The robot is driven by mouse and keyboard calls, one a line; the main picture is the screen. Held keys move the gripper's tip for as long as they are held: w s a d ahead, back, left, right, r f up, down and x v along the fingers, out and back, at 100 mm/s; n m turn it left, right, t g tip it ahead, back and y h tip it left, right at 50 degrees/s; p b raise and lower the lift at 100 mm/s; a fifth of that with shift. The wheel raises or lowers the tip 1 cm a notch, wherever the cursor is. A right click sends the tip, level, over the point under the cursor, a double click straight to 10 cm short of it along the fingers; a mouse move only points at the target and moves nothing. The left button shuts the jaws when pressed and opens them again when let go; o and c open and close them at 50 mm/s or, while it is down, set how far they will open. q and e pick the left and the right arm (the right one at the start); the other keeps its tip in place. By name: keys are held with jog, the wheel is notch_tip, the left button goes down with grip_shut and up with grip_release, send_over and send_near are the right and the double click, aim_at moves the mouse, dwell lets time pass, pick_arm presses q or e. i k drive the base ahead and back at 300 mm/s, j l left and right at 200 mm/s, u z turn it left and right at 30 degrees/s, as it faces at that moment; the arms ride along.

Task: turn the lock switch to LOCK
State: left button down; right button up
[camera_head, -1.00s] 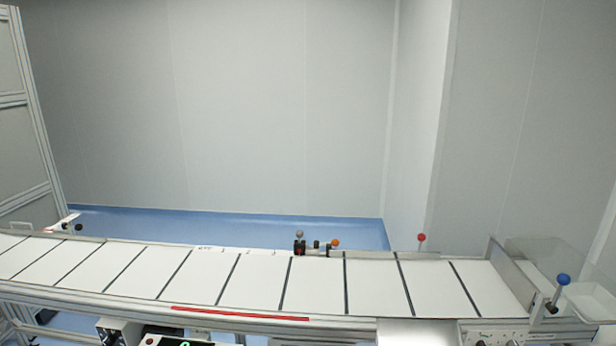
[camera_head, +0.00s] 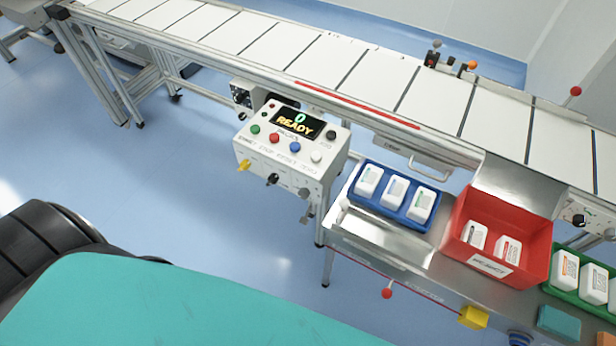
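A white control box (camera_head: 291,160) stands beside the conveyor, left of centre in the head view. Its display (camera_head: 297,121) reads 0 READY. Colored push buttons sit on its sloped top. Along its front edge are a yellow knob (camera_head: 244,165), a black knob (camera_head: 272,180) and a grey knob (camera_head: 304,193). Another small panel with a black knob (camera_head: 578,219) shows at the right edge. The labels are too small to read, so I cannot tell which knob is the lock switch. Neither of my grippers is in view.
The conveyor (camera_head: 410,93) runs diagonally behind the box. To the right, a metal bench (camera_head: 385,240) holds a blue bin (camera_head: 361,202), a red bin (camera_head: 516,213) and a green bin (camera_head: 608,314) with white packs. Blue floor (camera_head: 180,190) is open left of the box.

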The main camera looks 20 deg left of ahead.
aim_at(245, 164)
jog(key=j+u, duration=0.1)
jog(key=u, duration=0.35)
jog(key=i+u, duration=0.1)
jog(key=u, duration=0.35)
jog(key=i+u, duration=0.1)
jog(key=u, duration=0.35)
jog(key=z, duration=0.35)
jog(key=i+j+z, duration=0.1)
jog(key=j+z, duration=0.9)
jog(key=k+j, duration=0.05)
jog(key=j, duration=0.05)
